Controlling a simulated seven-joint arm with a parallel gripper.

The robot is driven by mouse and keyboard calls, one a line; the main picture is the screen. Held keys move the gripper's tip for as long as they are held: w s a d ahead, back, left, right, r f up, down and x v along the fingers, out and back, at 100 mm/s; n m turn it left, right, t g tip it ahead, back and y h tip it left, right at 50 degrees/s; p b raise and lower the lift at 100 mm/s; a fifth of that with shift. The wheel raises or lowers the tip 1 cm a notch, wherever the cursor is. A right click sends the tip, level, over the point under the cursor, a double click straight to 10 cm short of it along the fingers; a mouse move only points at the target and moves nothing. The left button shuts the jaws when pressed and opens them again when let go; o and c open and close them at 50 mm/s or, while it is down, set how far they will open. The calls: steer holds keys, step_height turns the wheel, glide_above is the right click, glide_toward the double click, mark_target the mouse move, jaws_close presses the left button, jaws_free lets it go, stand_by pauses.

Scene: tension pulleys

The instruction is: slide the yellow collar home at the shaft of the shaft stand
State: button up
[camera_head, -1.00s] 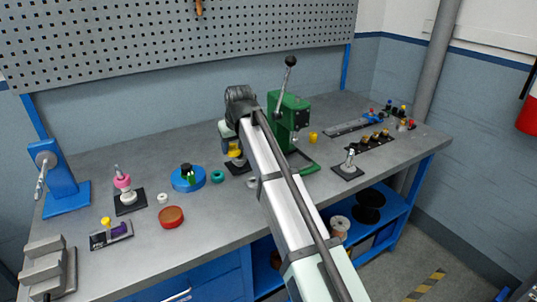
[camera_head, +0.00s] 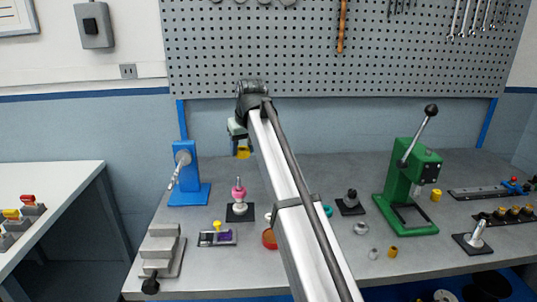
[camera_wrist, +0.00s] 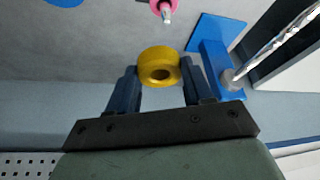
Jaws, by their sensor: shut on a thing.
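The yellow collar (camera_wrist: 158,57) is a thick ring with its hole showing in the wrist view. My gripper (camera_wrist: 158,76) is shut on it, with one blue finger on each side. In the head view the collar (camera_head: 243,153) is held up above the bench, near the back wall, and my arm partly covers the gripper. A blue stand (camera_head: 187,189) with a silver shaft (camera_head: 179,173) jutting out towards the front looks like the shaft stand. It is left of and below the collar, clearly apart from it. The stand also shows at the wrist view's upper right (camera_wrist: 211,62).
A pink-ringed post (camera_head: 239,193) on a black plate stands just right of the blue stand. A grey stepped block (camera_head: 160,250) and a small tray with a purple part (camera_head: 222,238) are in front. A green press (camera_head: 408,190) stands right.

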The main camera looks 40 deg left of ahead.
steer(key=shift+s+a+r, duration=0.25)
steer(key=shift+s+a, duration=0.4)
glide_above(239, 182)
steer(key=shift+w+f, duration=0.1)
steer(key=shift+f, duration=3.4)
steer(key=shift+f, duration=0.55)
steer(key=shift+f, duration=1.05)
steer(key=shift+f, duration=0.35)
steer(key=shift+f, duration=1.05)
steer(key=shift+f, duration=0.15)
